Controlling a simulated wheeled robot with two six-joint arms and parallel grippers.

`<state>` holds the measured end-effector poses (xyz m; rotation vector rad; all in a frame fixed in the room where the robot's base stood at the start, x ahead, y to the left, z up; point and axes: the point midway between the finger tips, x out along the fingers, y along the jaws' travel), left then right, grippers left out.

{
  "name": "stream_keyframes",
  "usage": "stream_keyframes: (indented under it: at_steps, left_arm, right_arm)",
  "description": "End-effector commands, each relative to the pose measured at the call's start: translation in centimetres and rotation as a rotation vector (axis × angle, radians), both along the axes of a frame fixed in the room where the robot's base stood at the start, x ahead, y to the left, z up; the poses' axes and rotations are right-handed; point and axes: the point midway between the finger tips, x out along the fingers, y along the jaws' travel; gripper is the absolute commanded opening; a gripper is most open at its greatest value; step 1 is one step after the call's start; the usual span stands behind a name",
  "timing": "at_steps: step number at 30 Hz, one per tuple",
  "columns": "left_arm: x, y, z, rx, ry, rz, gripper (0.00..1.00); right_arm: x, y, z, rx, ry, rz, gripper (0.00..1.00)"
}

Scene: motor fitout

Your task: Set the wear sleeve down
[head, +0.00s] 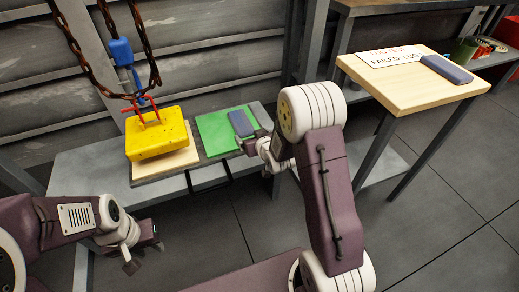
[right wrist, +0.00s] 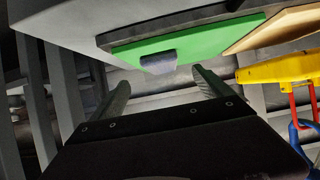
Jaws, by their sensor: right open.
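A small blue-grey block, which looks like the wear sleeve (head: 240,123), lies on the green mat (head: 213,135) on the bench. In the right wrist view, the sleeve (right wrist: 158,60) is at the edge of the green mat (right wrist: 215,40), just beyond my fingertips. My right gripper (head: 250,146) is open at the mat's right side, with its fingers (right wrist: 160,82) apart and nothing between them. My left gripper (head: 142,251) is open and empty, low in front of the bench. A similar blue-grey block (head: 447,69) lies on the wooden table.
A yellow block (head: 157,133) with a red shackle sits on a wooden board (head: 178,165) left of the mat, under hanging chains (head: 75,45) and a blue hook. The wooden table (head: 405,93) at right bears a "FAILED LUG" sign (head: 395,55). Floor between is clear.

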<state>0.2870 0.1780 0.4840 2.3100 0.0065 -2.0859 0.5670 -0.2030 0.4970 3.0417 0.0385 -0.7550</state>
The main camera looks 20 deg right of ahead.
Motion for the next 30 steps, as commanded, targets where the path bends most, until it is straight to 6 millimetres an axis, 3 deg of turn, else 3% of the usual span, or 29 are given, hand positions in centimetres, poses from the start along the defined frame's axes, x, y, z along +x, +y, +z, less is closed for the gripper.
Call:
stream_keyframes:
  at_steps: [2, 9, 13, 16, 24, 26, 30]
  left_arm:
    - [0.0, 0.0, 0.0, 0.0, 0.0, 0.0, 0.36]
    - [0.0, 0.0, 0.0, 0.0, 0.0, 0.0, 0.36]
    - [0.0, 0.0, 0.0, 0.0, 0.0, 0.0, 0.36]
    - [0.0, 0.0, 0.0, 0.0, 0.0, 0.0, 0.36]
    - [0.0, 0.0, 0.3, 0.0, 0.0, 0.0, 0.36]
    - [0.0, 0.0, 1.1, 0.0, 0.0, 0.0, 0.36]
    - [0.0, 0.0, 5.5, 0.0, 0.0, 0.0, 0.36]
  right_arm:
    - [-3.1, 0.3, -0.3, -0.006, 0.15, -0.009, 0.9]
    - [-20.3, 1.7, -1.8, 0.005, 0.751, -0.036, 0.9]
    - [-26.4, 2.3, -1.5, 0.016, 0.932, -0.036, 0.9]
    - [-28.1, 2.4, -1.3, 0.018, 0.981, -0.034, 0.9]
    - [-28.1, 2.4, -1.0, 0.018, 0.984, -0.035, 0.9]
    - [-28.1, 2.4, -0.2, 0.018, 0.984, -0.035, 0.9]
    - [-28.1, 2.4, 4.1, 0.018, 0.983, -0.035, 0.9]
